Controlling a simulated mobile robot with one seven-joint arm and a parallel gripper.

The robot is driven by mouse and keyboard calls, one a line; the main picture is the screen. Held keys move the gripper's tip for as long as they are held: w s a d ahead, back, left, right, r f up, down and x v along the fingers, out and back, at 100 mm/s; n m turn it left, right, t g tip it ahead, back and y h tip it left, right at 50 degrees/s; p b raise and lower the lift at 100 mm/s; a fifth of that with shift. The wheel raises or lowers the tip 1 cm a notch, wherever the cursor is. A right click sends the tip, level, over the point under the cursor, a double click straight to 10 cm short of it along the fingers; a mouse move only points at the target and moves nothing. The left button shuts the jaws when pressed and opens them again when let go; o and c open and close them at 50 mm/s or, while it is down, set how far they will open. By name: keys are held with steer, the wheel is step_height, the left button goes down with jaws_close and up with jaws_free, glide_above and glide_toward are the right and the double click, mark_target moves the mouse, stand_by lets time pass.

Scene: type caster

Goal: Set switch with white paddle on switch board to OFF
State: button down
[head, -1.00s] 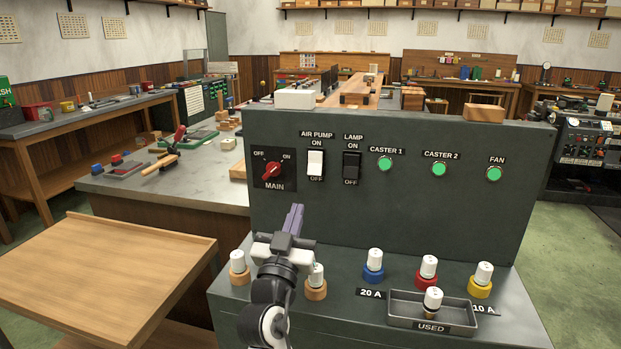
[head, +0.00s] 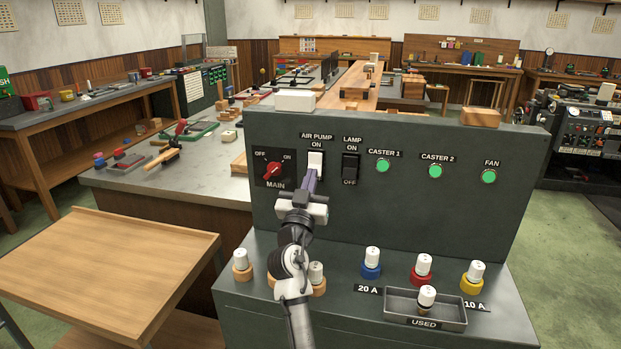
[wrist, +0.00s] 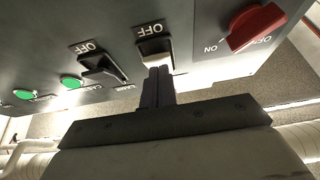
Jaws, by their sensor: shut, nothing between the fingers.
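The switch with the white paddle (head: 316,161) is on the dark green switch board (head: 440,205), under the label AIR PUMP, ON above it. Its lower part and OFF label are hidden behind my gripper in the head view. My gripper (head: 309,176) is shut and empty, with its fingertips at the lower part of the white paddle. In the wrist view, upside down, the white paddle (wrist: 153,49) shows just beyond the fingertips (wrist: 158,72), with OFF readable above it. I cannot tell whether the tips touch the paddle.
The red MAIN knob (head: 273,170) is close on the left and the black LAMP switch (head: 350,168) close on the right. Green buttons (head: 383,166) lie farther right. White-capped fuses (head: 372,262) and the USED tray (head: 395,306) stand on the ledge below.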

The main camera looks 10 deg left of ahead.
steer(key=b, duration=0.4)
steer(key=shift+w+f+t, duration=0.2)
steer(key=shift+w+t, duration=0.1)
steer(key=shift+t, duration=0.1)
steer(key=b+v, duration=0.5)
steer(key=v, duration=0.8)
steer(key=shift+s+f, duration=0.2)
steer(key=shift+s, duration=0.15)
